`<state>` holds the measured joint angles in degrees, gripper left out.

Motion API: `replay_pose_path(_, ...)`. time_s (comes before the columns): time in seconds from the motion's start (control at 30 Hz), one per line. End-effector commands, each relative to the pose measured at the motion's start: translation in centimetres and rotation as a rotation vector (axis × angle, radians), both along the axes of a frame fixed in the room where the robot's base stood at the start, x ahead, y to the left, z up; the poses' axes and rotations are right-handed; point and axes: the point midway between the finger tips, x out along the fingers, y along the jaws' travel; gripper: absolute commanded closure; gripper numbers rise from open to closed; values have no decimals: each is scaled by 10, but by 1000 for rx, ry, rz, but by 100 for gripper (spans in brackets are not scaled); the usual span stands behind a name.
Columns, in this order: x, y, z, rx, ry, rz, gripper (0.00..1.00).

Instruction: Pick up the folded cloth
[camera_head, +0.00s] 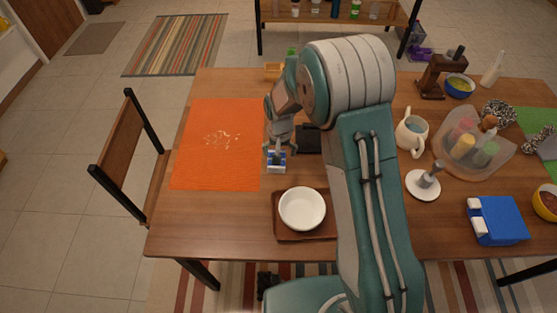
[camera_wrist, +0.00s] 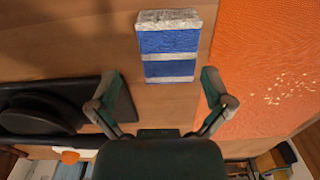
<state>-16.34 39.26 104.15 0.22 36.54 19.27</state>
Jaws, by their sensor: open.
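The folded cloth (camera_head: 276,166) is a small blue and white striped block on the wooden table, just right of the orange mat. In the wrist view the cloth (camera_wrist: 168,48) lies ahead of my gripper (camera_wrist: 160,98), with its near end just beyond the line between the fingertips. The fingers are spread wide, open and empty, and no contact with the cloth shows. In the head view my gripper (camera_head: 280,148) hangs over the cloth's far end, and my arm hides part of the area to its right.
The orange mat (camera_head: 205,165) carries scattered crumbs. A dark tray (camera_wrist: 117,98) with a black round item lies opposite the mat. A white bowl (camera_head: 302,209) sits on a brown tray (camera_head: 281,228) in front.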

Motion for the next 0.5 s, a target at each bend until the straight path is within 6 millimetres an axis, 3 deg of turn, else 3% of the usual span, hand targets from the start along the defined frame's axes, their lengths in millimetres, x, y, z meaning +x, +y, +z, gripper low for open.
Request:
replay_pose_path(0.2,0,5,-30,-4,1,2,0)
replay_pose_path(0.47,0,2,-32,-1,0,2,0)
replay_pose_path(0.5,0,2,-32,0,0,2,13)
